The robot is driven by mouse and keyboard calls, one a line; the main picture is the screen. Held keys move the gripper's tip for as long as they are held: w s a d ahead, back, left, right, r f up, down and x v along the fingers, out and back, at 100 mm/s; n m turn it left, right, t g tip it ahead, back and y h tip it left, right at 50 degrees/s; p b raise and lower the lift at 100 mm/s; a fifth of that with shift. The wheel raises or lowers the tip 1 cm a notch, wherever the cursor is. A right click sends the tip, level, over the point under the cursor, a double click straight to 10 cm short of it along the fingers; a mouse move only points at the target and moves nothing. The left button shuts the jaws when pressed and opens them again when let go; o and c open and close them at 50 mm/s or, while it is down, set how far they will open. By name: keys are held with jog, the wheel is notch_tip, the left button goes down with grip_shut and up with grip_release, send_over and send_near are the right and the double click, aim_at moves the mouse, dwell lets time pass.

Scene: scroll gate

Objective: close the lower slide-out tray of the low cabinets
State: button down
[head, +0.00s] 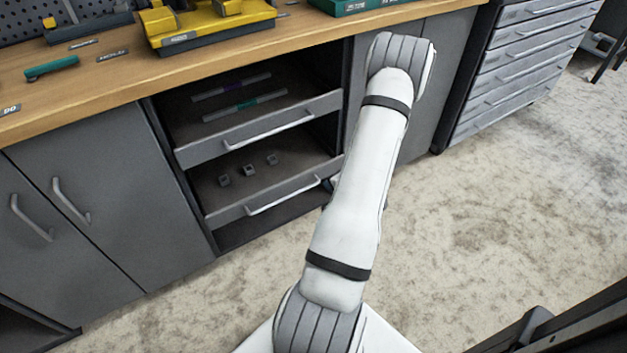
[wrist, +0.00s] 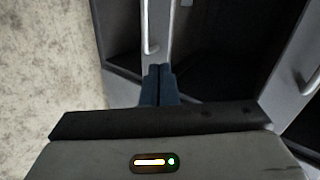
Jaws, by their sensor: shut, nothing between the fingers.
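The lower slide-out tray (head: 225,215) is a grey drawer with a pale bar handle (head: 295,194) and several small grey blocks in it. It sits in an open bay of the low cabinets, below the upper tray (head: 195,153). How far it stands out is hard to tell. In the head view my white arm covers its right end and hides most of my gripper. In the wrist view my gripper (wrist: 160,68) has its dark blue fingers together and empty. The fingertips are at the lower tray's front (wrist: 161,28), beside its handle (wrist: 148,28); contact cannot be told.
The upper tray holds thin bars; its front shows at the right in the wrist view (wrist: 285,60). Grey cabinet doors (head: 120,200) flank the bay. A wooden worktop (head: 210,75) with tools runs above. A drawer unit (head: 520,60) stands right. The floor (head: 480,230) in front is clear.

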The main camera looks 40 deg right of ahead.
jog(key=s+f+m, duration=0.1)
jog(key=f, duration=0.1)
jog(key=b, duration=0.3)
send_near(308, 174)
notch_tip(308, 174, down, 4)
jog(key=w, duration=0.2)
jog(key=w+d+b, duration=0.1)
jog(key=w, duration=0.1)
jog(key=shift+w+d+f+t, duration=0.1)
jog(key=shift+t, duration=0.3)
jog(key=shift+w+d, duration=0.15)
jog(key=shift+w, duration=0.2)
jog(key=shift+w, duration=0.1)
jog(key=w, duration=0.2)
jog(key=w+d, duration=0.1)
jog(key=w, duration=0.1)
jog(key=shift+w+r, duration=0.25)
jog(key=shift+w, duration=0.05)
